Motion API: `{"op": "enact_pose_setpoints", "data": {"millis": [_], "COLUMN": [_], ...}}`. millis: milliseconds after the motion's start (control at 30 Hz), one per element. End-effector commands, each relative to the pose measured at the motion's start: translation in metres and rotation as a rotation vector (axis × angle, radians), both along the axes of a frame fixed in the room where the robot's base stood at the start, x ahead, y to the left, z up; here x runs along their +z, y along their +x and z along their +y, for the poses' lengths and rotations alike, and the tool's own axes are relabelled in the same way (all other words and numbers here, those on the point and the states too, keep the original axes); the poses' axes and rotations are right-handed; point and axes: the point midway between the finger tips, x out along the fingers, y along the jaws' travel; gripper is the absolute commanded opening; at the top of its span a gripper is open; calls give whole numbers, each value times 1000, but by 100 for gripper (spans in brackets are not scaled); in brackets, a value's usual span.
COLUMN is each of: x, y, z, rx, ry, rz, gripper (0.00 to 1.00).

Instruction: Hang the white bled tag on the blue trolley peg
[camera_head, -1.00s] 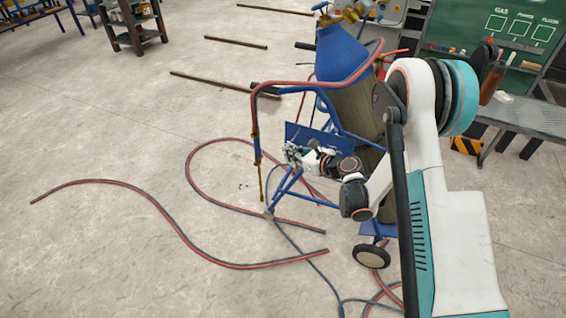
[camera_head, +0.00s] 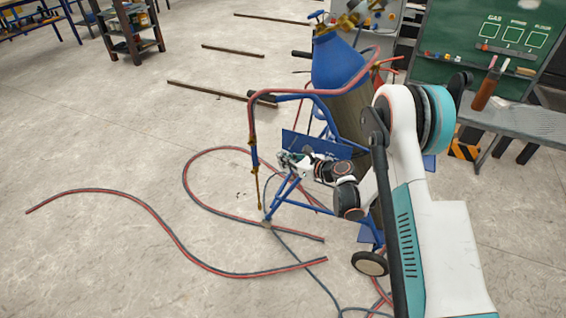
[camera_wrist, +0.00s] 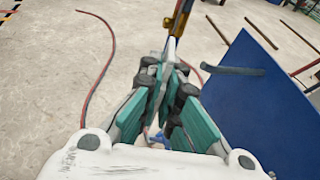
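The blue trolley (camera_head: 285,190) carries a gas cylinder (camera_head: 337,62) and a flat blue panel (camera_head: 297,143); the panel fills the right of the wrist view (camera_wrist: 265,110). A short dark blue-grey peg (camera_wrist: 228,70) sticks out from the panel towards the left. My gripper (camera_wrist: 169,66) is left of the peg and apart from it, its fingers close together. A thin pale piece (camera_wrist: 170,48), seen nearly edge-on, shows between the fingertips and looks like the white tag. In the head view my gripper (camera_head: 284,159) is small, in front of the panel; the tag is not clear there.
A brass-ended torch (camera_head: 257,185) hangs just beyond my fingertips and shows in the wrist view (camera_wrist: 180,18). Red and grey hoses (camera_head: 130,200) lie on the floor. A bench (camera_head: 520,120) and green board (camera_head: 480,45) stand at the right. Floor at the left is mostly clear.

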Motion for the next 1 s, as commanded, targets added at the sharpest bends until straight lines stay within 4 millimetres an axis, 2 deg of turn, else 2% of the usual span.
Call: {"op": "enact_pose_setpoints", "data": {"millis": [1000], "x": [-3], "y": [54], "z": [-20], "rx": [-7], "ry": [4], "rz": [-1], "gripper": [0]}}
